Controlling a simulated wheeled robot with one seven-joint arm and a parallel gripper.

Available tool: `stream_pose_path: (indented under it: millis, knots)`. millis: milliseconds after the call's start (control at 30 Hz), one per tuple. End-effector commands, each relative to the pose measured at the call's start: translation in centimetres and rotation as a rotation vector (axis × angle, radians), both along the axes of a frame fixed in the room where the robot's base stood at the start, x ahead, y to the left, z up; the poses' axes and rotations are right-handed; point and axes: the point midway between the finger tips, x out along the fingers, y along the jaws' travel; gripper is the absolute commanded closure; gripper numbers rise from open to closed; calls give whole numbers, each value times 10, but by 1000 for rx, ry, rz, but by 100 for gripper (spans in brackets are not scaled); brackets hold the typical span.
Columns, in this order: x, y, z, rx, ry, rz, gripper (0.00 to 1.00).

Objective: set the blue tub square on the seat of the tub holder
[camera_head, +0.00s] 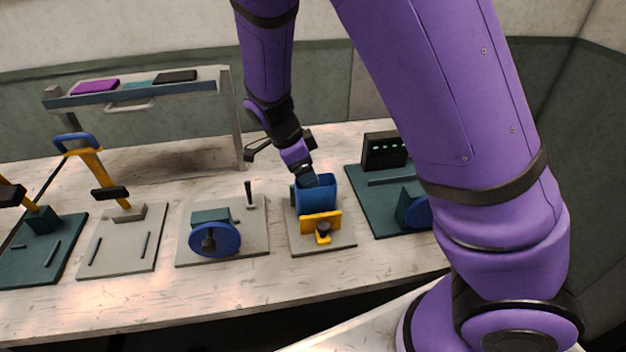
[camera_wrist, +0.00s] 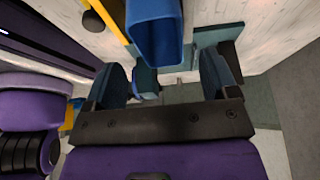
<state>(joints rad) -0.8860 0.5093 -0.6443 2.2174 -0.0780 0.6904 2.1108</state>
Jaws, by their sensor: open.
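The blue tub (camera_head: 317,192) is an open-topped box in the head view. It stands at the tub holder, whose pale base plate (camera_head: 337,243) carries a yellow front piece (camera_head: 320,220) with a dark knob. The yellow piece hides the tub's lower front, so I cannot tell whether the tub sits square on the seat. My gripper (camera_head: 309,180) is at the tub's back left rim. In the wrist view the tub (camera_wrist: 155,35) lies past the fingertips, and my gripper (camera_wrist: 166,75) is open with nothing clearly between its fingers.
Left of the holder is a plate with a blue disc (camera_head: 214,240) and an upright dark lever (camera_head: 250,193). Right of it is a dark green station with a black box (camera_head: 384,151). A raised shelf (camera_head: 140,94) stands back left. Yellow-handled presses (camera_head: 107,180) stand farther left.

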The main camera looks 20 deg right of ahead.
Motion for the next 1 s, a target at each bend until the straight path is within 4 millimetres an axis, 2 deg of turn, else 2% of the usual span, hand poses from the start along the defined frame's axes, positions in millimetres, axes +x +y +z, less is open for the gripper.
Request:
stream_pose_path:
  millis: [100, 300, 600, 767, 1000]
  knots:
    - [3, 10, 23, 2, -3, 4, 20]
    - [4, 20, 47, 1, -2, 2, 20]
    - [4, 22, 58, 2, 2, 3, 20]
    - [-1, 13, 70, 63, 30, 68, 20]
    - [-28, -16, 117, 254, 75, 352, 20]
